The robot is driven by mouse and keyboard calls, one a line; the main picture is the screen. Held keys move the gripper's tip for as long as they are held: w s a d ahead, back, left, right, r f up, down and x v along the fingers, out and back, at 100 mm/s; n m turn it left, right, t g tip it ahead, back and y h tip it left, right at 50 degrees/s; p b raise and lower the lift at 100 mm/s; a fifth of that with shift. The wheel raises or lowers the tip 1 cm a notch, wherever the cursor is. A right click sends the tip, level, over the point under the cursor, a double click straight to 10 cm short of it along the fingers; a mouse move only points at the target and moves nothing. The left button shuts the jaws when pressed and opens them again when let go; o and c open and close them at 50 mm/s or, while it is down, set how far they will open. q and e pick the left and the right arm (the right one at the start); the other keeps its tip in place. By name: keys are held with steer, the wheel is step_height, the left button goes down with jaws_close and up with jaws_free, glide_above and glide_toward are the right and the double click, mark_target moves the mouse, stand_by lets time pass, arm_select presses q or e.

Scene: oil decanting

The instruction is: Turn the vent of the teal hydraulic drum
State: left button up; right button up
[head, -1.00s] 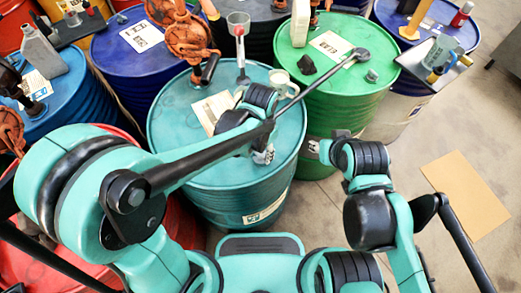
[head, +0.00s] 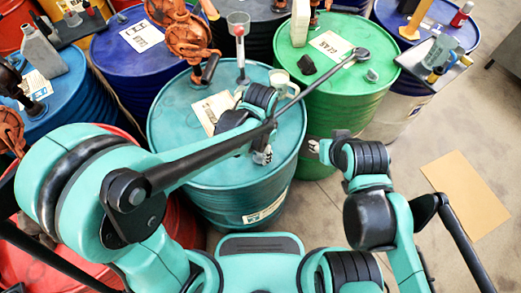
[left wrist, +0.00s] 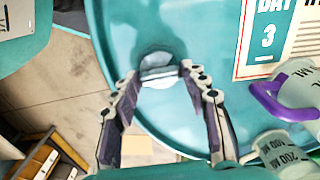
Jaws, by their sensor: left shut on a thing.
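The teal hydraulic drum (head: 200,166) stands upright in the middle of the head view, and its top fills much of the left wrist view (left wrist: 105,28). My left gripper (head: 262,155) is over the near right part of its top. In the left wrist view, my left gripper (left wrist: 158,76) has its two fingertips on either side of a small silvery vent (left wrist: 160,72) near the drum's rim, and is shut on it. In the head view the vent is hidden by the gripper.
White measuring jugs (left wrist: 296,92) stand close to my left gripper. A green drum (head: 325,100) stands at the right. Free floor with cardboard (head: 465,190) lies farther right.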

mark_target(260, 153)
arm_select(q)
steer(key=o, duration=1.2)
steer(key=shift+c, duration=0.2)
step_height(260, 153, up, 12)
steer(key=shift+a, duration=0.1)
steer(key=s+a+n+t, duration=0.2)
steer(key=a+n, duration=0.3)
steer(key=a, duration=0.4)
steer(key=s+a+n+t, duration=0.2)
steer(key=a+n+t, duration=0.3)
steer(key=a, duration=0.4)
steer(key=shift+s+a+f+n, duration=0.3)
steer(key=shift+f+n, duration=0.1)
steer(key=shift+n, duration=0.3)
